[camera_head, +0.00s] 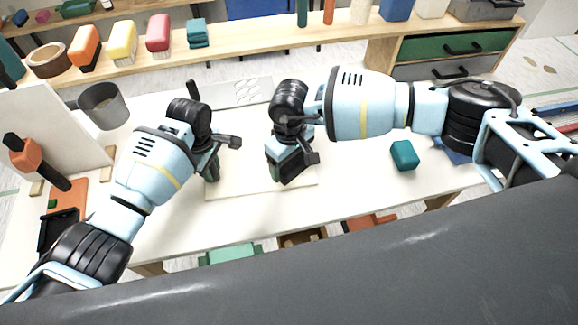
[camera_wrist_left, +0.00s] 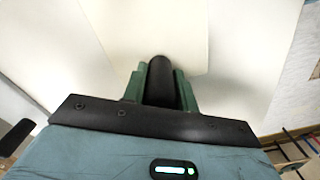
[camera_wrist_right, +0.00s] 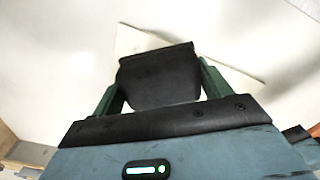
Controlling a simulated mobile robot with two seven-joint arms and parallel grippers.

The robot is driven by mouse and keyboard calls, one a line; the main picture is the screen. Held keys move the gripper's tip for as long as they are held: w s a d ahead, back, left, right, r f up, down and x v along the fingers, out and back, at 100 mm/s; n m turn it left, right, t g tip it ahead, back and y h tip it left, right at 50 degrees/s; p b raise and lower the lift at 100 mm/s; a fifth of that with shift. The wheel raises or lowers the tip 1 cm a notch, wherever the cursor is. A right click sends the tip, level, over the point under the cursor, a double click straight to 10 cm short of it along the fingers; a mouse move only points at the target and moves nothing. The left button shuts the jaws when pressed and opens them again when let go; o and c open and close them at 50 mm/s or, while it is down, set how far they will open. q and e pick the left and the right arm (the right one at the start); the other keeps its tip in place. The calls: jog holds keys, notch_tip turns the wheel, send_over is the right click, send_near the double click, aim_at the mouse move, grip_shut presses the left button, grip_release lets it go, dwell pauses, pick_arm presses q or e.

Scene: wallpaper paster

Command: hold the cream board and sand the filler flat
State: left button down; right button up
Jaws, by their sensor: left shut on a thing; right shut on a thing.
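The cream board (camera_head: 240,188) lies flat on the white table, below both grippers. It also shows in the left wrist view (camera_wrist_left: 150,25) and partly in the right wrist view (camera_wrist_right: 130,40). My left gripper (camera_head: 211,172) is over the board's left part, shut on a dark rounded piece (camera_wrist_left: 160,80); whether this touches the board I cannot tell. My right gripper (camera_head: 285,170) is over the board's right part, shut on a wide black block (camera_wrist_right: 160,78). The block's underside is hidden, so its contact with the board is unclear. I cannot make out the filler.
A teal block (camera_head: 404,155) stands on the table to the right. A grey cup (camera_head: 104,106) and an orange-and-black tool (camera_head: 35,160) are at the left. A metal plate with holes (camera_head: 245,92) lies behind the board. Colored blocks line the back shelf (camera_head: 270,50).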

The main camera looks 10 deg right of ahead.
pick_arm(q)
jog(key=shift+s+f, duration=0.1)
jog(key=shift+f, duration=0.15)
pick_arm(e)
jog(key=shift+r, duration=1.55)
jog(key=o, duration=0.6)
jog(key=c, duration=0.5)
pick_arm(q)
jog(key=c, duration=1.3)
grip_release()
pick_arm(e)
jog(key=shift+w, duration=0.1)
jog(key=shift+c, duration=0.2)
pick_arm(q)
jog(key=shift+o, duration=1.4)
jog(key=shift+r, duration=0.15)
notch_tip(320, 180, up, 12)
